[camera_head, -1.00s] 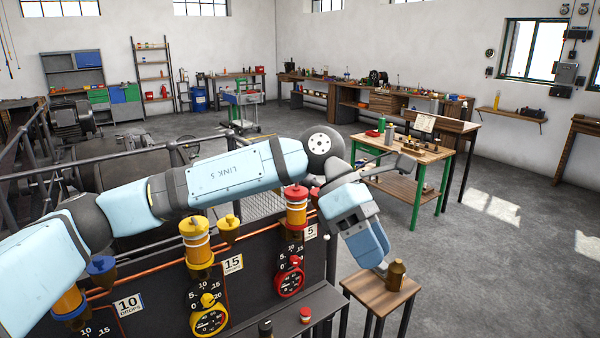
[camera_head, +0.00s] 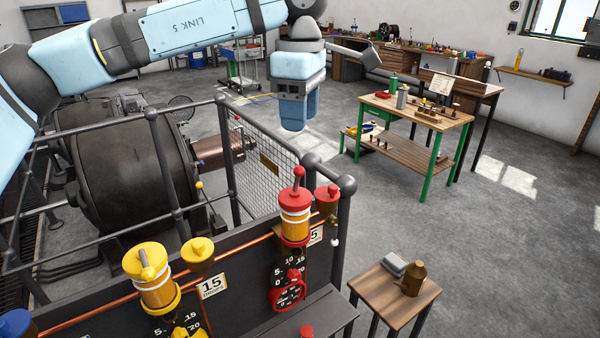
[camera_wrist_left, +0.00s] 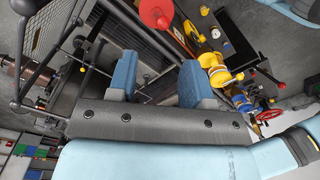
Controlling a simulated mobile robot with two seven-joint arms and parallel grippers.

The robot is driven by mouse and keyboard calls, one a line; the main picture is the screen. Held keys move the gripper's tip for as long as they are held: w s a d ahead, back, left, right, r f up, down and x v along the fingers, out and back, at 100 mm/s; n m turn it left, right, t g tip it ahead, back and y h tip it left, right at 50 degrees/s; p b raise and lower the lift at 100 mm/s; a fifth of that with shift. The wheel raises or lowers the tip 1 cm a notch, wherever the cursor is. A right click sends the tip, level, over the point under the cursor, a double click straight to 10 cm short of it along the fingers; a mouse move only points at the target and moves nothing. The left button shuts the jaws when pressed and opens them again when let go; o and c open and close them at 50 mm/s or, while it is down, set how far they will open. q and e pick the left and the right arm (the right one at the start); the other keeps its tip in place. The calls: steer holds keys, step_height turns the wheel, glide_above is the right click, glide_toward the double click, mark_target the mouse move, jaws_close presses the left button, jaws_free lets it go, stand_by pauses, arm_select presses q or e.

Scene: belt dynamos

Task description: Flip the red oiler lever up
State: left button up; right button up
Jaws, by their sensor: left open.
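The red oiler (camera_head: 295,222) stands on the dark panel, with a red cap and an amber glass body. Its red lever (camera_head: 298,178), with a ball tip, sticks up from the cap, close to upright. My left gripper (camera_head: 293,122) points down in the air, above and behind the oiler in the head view, apart from the lever. In the left wrist view its two blue fingers (camera_wrist_left: 157,68) are spread with nothing between them. A red round part (camera_wrist_left: 155,14) shows beyond them there; I cannot tell whether the lever shows. My right gripper is not in view.
A yellow oiler (camera_head: 155,285) stands left of the red one, with a small yellow cup (camera_head: 198,252) between. A railing (camera_head: 325,172) and mesh guard (camera_head: 262,165) run behind. A stool (camera_head: 375,299) with a brown bottle (camera_head: 413,279) stands at the right. Open floor lies beyond.

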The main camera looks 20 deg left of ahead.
mark_target(299, 174)
arm_select(q)
steer(key=f, duration=0.1)
steer(key=s+f, duration=0.1)
steer(key=shift+d+f, duration=0.1)
steer(key=shift+f, duration=0.25)
steer(key=f+p, duration=0.2)
steer(key=f, duration=0.7)
steer(key=shift+w, duration=0.2)
steer(key=shift+w+f, duration=0.1)
steer(key=shift+f, duration=0.4)
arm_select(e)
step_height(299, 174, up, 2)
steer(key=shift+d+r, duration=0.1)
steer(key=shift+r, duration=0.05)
arm_select(q)
steer(key=shift+c, duration=0.2)
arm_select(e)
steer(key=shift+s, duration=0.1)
arm_select(q)
jaws_close()
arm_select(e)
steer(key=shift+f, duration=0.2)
